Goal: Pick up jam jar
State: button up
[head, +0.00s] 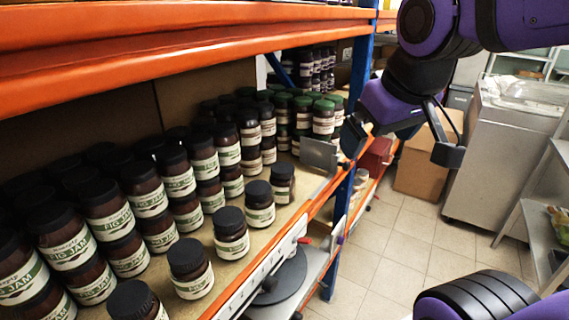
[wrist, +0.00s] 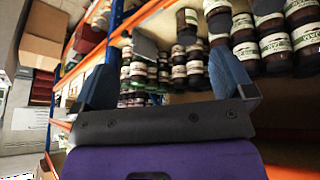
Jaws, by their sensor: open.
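Many dark jam jars with black lids and white-green "Fig Jam" labels crowd the shelf in the head view. Several stand singly near the shelf's front edge, among them one jar (head: 231,236), another (head: 260,205) and a third (head: 282,184). Other jars with green lids (head: 323,118) stand farther back. My gripper (head: 399,148) is open and empty, out in front of the shelf's far part, apart from the jars. In the wrist view its two fingers (wrist: 165,72) are spread, with rows of jars (wrist: 275,45) beyond them.
The orange upper beam (head: 180,50) runs above the jars. A blue upright (head: 341,215) stands at the shelf's far end, near a grey divider plate (head: 319,155). A cardboard box (head: 422,163) and a grey cabinet (head: 505,150) stand beyond. The tiled aisle floor (head: 380,265) is clear.

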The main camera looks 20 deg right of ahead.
jog(key=w+a+f+n+g, duration=0.1)
jog(key=w+a+f+n, duration=0.2)
jog(key=w, duration=0.7)
jog(key=n+y, duration=0.3)
send_near(283, 167)
jog(key=shift+x, duration=5.25)
jog(key=shift+s, duration=0.1)
jog(key=shift+c, duration=0.5)
jog(key=c, duration=1.5)
jog(key=shift+o, duration=0.2)
jog(key=shift+r, duration=0.1)
